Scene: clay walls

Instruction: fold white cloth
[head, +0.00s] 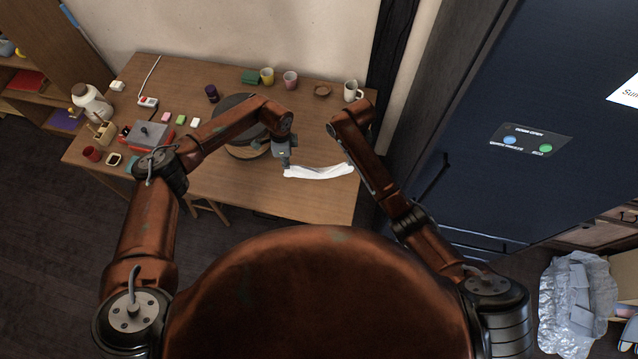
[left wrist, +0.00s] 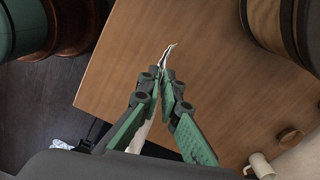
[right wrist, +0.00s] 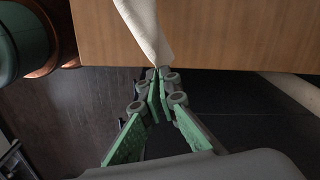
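The white cloth (head: 318,172) is a narrow, bunched strip stretched between my two grippers near the front right of the wooden table (head: 230,185). My left gripper (head: 286,167) is at its left end. In the left wrist view the fingers (left wrist: 163,72) are shut, with a small tip of cloth (left wrist: 168,52) sticking out between them. My right gripper is at the right end, mostly hidden behind its arm in the head view. In the right wrist view its fingertips (right wrist: 157,73) are shut on the cloth's end (right wrist: 143,30), at the table's edge.
A dark round stand (head: 240,108) is behind my left forearm. Cups, including a white mug (head: 352,91), a brown dish (head: 322,91) and a green block (head: 250,77), line the back. A grey-red box (head: 147,136) and small items crowd the left. A dark blue cabinet (head: 520,90) stands right.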

